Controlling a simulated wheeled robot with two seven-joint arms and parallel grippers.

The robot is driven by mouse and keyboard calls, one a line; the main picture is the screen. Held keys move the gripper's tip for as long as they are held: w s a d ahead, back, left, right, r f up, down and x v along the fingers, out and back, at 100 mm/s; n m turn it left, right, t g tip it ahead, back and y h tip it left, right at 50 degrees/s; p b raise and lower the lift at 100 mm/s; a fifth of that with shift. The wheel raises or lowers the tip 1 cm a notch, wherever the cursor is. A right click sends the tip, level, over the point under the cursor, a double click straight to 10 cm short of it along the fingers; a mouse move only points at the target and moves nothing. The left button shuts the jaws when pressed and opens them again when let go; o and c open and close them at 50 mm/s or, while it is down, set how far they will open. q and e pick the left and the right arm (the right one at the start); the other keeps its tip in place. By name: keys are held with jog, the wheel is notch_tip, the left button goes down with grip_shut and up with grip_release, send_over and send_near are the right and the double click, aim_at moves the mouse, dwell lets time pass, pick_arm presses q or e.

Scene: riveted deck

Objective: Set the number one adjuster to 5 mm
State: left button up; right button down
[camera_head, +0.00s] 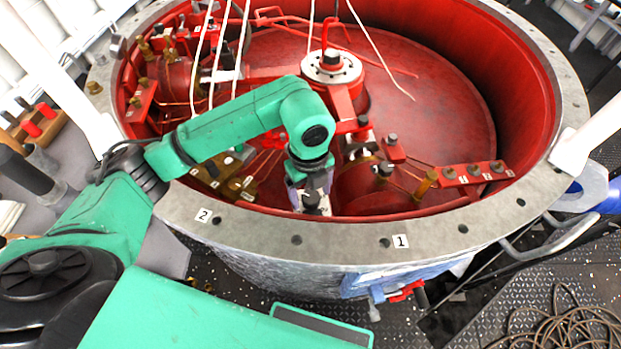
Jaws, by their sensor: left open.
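A grey metal rim (340,240) rings a large red round vessel. A white "1" label (400,241) sits on the near rim, and a "2" label (204,215) sits further left. Inside, beyond the "1" label, are brass and red fittings with dark bolt heads (384,168). I cannot tell which one is the number one adjuster, and no millimetre reading is legible. My left gripper (312,203) points down inside the near wall, with its jaws open. A dark knob-like piece shows at its tips; I cannot tell whether they touch it. My right gripper is out of view.
A hub with a red hook (331,68) stands mid-vessel. White cords (375,45) hang across the back left. White posts (594,133) stand at the sides. A coiled cable (565,325) lies on the deck at lower right.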

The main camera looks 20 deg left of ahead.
aim_at(309, 197)
pick_arm(q)
notch_tip(309, 197, up, 14)
jog(key=shift+s+a, duration=0.15)
dwell(0.4)
